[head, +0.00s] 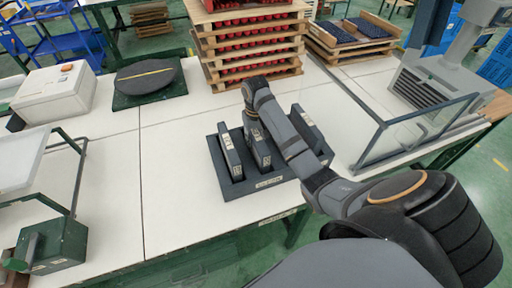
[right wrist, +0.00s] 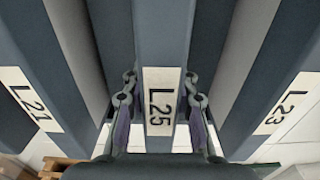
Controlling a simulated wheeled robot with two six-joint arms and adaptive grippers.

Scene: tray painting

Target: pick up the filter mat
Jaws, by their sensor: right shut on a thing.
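Three dark grey filter mats with white labels stand on edge in a dark rack (head: 248,187) on the white table. In the right wrist view they are the L25 mat (right wrist: 165,40) in the middle, the L21 mat (right wrist: 28,85) at left and the L23 mat (right wrist: 275,95) at right. My right gripper (right wrist: 159,100) is shut on the L25 mat, one finger on each side of its label. In the head view my right gripper (head: 255,137) is over the middle of the rack. I cannot tell whether the mat is raised. My left gripper is out of view.
A glass-panelled frame (head: 415,130) stands right of the rack. A stack of wooden trays (head: 250,45) with red items is behind it. A round dark disc (head: 147,77) and a white box (head: 55,92) are at back left. The table left of the rack is clear.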

